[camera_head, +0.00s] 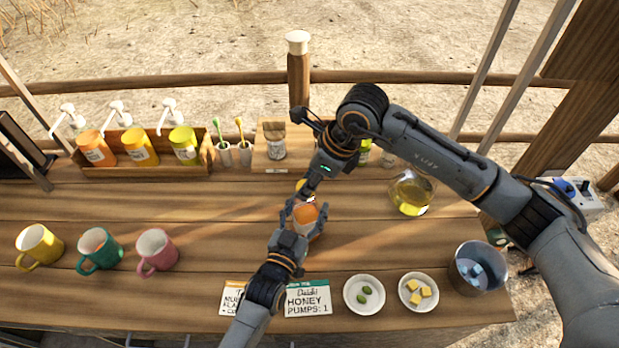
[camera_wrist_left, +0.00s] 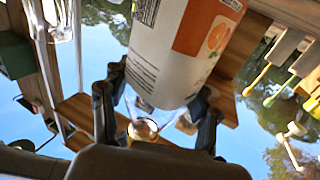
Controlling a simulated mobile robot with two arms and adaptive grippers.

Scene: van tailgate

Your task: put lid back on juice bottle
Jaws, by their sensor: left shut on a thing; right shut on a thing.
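The juice bottle (camera_head: 306,213) stands over the middle of the wooden counter, orange at its upper part in the head view. My left gripper (camera_head: 303,218) is shut around its body. In the left wrist view the bottle (camera_wrist_left: 180,50) shows a white and orange label with an orange fruit picture, between the fingers of my left gripper (camera_wrist_left: 155,110). My right gripper (camera_head: 304,188) is shut just above the bottle's top. A small yellow-orange piece at its fingertips seems to be the lid, mostly hidden. Whether lid and bottle touch cannot be told.
A glass jug (camera_head: 411,193) with yellow liquid stands right of the bottle. Pump bottles in a wooden rack (camera_head: 140,168) stand at the back left. Mugs (camera_head: 157,251) are at the left. Cards (camera_head: 307,299), small plates (camera_head: 364,294) and a metal bucket (camera_head: 478,267) line the front.

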